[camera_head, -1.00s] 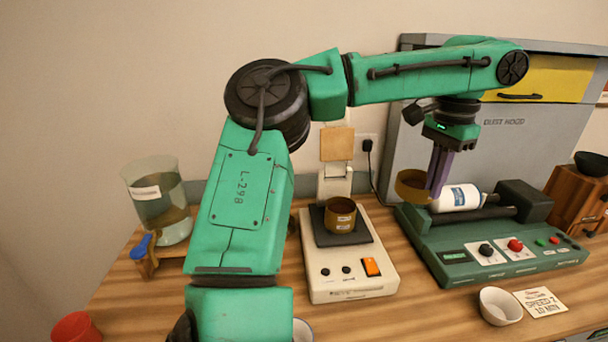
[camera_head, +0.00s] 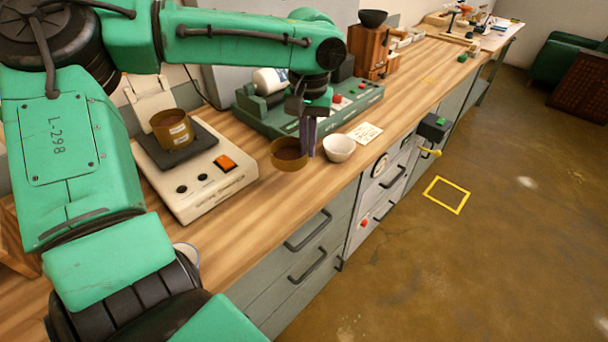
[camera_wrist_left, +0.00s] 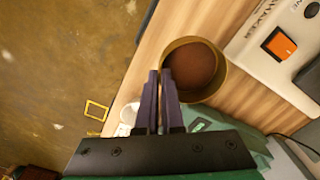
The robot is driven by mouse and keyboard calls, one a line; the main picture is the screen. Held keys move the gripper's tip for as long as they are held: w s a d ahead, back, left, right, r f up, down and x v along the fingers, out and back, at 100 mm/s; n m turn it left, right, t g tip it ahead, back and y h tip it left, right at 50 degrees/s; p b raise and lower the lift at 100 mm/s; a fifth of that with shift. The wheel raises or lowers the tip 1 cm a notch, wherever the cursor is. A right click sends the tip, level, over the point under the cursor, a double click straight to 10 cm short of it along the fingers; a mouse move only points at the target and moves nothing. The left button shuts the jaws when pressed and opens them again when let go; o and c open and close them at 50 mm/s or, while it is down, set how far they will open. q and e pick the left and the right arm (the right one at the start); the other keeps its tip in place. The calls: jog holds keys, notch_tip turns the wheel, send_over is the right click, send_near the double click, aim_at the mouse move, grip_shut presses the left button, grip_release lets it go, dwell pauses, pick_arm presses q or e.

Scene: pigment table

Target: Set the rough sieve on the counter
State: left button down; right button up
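A brass-coloured round sieve (camera_head: 289,158) with a brown inside is at my left gripper (camera_head: 308,150) in the head view. The purple fingers are close together at its rim, seemingly pinching the wall. It also shows in the left wrist view (camera_wrist_left: 221,83), beyond the fingertips. The sieve is low over the wooden counter (camera_head: 262,212), between the cream device and a white bowl; I cannot tell whether its base touches the wood. A second, labelled brass sieve (camera_head: 172,130) sits on the cream device's dark plate. Which one is rough cannot be read. My right gripper is not in view.
The cream device (camera_head: 207,184) stands left of the held sieve, and the white bowl (camera_head: 339,149) is close on its right. A green machine (camera_head: 278,119) with a white bottle is behind. A card (camera_head: 366,132) lies beyond the bowl. Bare counter lies in front, up to the edge.

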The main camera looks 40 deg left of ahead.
pick_arm(q)
notch_tip(320, 180, down, 9)
jog(key=shift+r, duration=0.1)
jog(key=c, duration=1.1)
grip_release()
jog(key=shift+f, duration=0.2)
jog(key=shift+o, duration=0.2)
notch_tip(320, 180, up, 12)
jog(key=shift+r, duration=0.25)
jog(key=shift+f, duration=0.1)
